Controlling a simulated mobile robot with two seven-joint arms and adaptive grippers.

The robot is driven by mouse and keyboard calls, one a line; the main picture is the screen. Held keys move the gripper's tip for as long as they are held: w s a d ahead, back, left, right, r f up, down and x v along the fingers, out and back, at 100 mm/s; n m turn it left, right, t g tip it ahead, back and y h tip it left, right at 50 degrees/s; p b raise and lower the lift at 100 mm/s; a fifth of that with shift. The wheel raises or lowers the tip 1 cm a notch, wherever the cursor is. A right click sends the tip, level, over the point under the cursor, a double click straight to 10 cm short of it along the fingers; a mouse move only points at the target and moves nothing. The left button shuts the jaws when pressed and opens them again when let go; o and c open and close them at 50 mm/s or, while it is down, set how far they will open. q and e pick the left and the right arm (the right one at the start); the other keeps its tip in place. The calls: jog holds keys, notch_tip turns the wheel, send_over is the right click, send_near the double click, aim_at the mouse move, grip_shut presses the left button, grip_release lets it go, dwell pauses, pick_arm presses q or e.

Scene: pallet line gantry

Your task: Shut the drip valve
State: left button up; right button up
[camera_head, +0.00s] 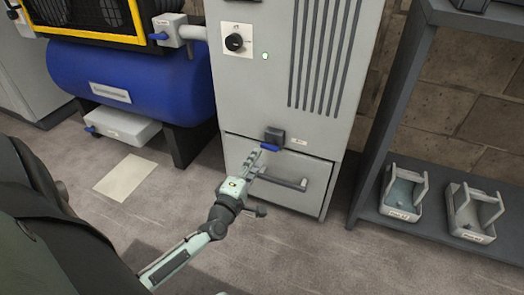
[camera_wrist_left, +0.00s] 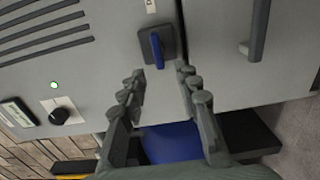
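The drip valve appears to be the dark square block (camera_head: 274,134) with a blue lever (camera_head: 269,147) on the grey cabinet front, above the drawer handle. In the left wrist view the blue lever (camera_wrist_left: 157,50) lies lengthwise on its dark block (camera_wrist_left: 150,38), beside a label whose text is cut off. My left gripper (camera_head: 256,158) is just below and in front of the lever. In the left wrist view its fingers (camera_wrist_left: 160,76) are apart with nothing between them, and the lever lies just beyond the fingertips, roughly in line with the gap. My right gripper is not in view.
The cabinet (camera_head: 262,90) has a black knob (camera_head: 234,42), a green light and a drawer handle (camera_head: 285,183). A blue tank (camera_head: 135,85) with another blue-handled valve (camera_head: 160,37) stands left. A shelf (camera_head: 405,225) with two trays stands right.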

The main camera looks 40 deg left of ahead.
pick_arm(q)
jog(key=shift+v, duration=2.3)
